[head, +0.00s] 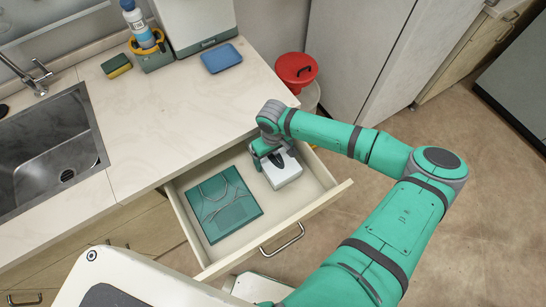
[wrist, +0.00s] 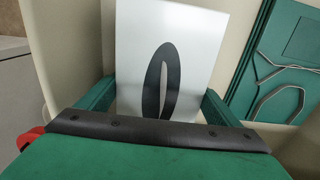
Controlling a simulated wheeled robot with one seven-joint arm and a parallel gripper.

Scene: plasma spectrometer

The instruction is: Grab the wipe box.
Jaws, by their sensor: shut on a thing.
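The wipe box (head: 286,174) is a white box with a dark oval opening on top. It sits inside the open drawer, at the right end in the head view. In the wrist view the white wipe box (wrist: 190,38) stands between my two green fingers, its black oval facing the camera. My gripper (wrist: 165,105) is shut on the wipe box, one finger at each side. In the head view my gripper (head: 268,155) reaches down into the drawer at the box. The fingertips are partly hidden there by the wrist and the box.
The drawer (head: 312,205) is pulled out below the counter (head: 150,130). A green flat case (head: 215,228) with a thin cable lies left of the box. The drawer walls are close around the gripper. A sink (head: 50,150) is at left, a red-lidded bin (head: 296,68) behind.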

